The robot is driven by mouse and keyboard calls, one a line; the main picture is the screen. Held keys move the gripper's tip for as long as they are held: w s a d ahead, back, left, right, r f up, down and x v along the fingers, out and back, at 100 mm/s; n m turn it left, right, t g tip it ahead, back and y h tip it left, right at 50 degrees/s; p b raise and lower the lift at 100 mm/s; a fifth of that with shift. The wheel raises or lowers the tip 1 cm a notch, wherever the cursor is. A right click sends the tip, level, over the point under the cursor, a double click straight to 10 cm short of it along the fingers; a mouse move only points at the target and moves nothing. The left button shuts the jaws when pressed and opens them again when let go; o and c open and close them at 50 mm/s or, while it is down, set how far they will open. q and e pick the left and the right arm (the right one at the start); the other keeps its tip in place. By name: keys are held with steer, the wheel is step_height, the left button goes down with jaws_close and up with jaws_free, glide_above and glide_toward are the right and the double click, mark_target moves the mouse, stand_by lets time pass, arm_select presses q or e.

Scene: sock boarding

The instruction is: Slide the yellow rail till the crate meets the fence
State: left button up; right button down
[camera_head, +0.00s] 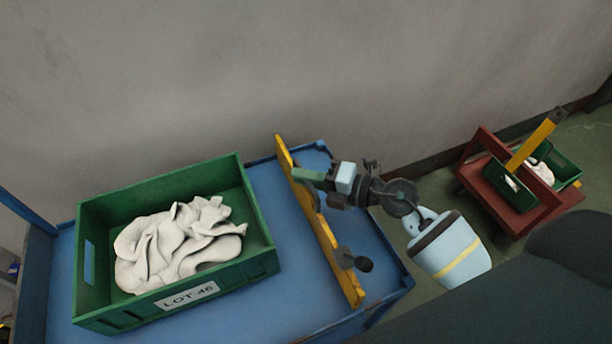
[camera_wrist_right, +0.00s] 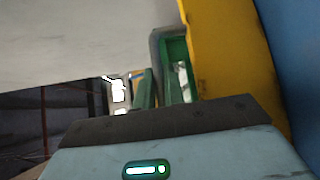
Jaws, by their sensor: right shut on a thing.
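The yellow rail (camera_head: 325,240) stands across the blue table (camera_head: 285,290), to the right of the green crate (camera_head: 125,318). A strip of bare blue table shows between rail and crate. The crate holds crumpled white cloth (camera_head: 180,240) and has a "LOT 46" label on its front. My right gripper (camera_head: 299,175) is shut on the rail's upper part, coming from the right. The rail also shows yellow beside the green fingers in the right wrist view (camera_wrist_right: 225,60). A blue raised part (camera_head: 25,215) is at the table's left; I cannot tell whether it is the fence. My left gripper is out of view.
A dark red cart (camera_head: 515,222) with a small green crate (camera_head: 570,168) stands on the floor at the right. A grey wall (camera_head: 280,70) runs behind the table.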

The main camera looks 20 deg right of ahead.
steer(key=shift+a, duration=0.1)
stand_by(0.5)
steer(key=a+p, duration=0.3)
steer(key=a, duration=0.1)
steer(key=shift+s, duration=0.1)
steer(key=c, duration=1.5)
jaws_free()
steer(key=v, duration=0.7)
steer(key=shift+s+d, duration=0.25)
steer(key=shift+d, duration=0.05)
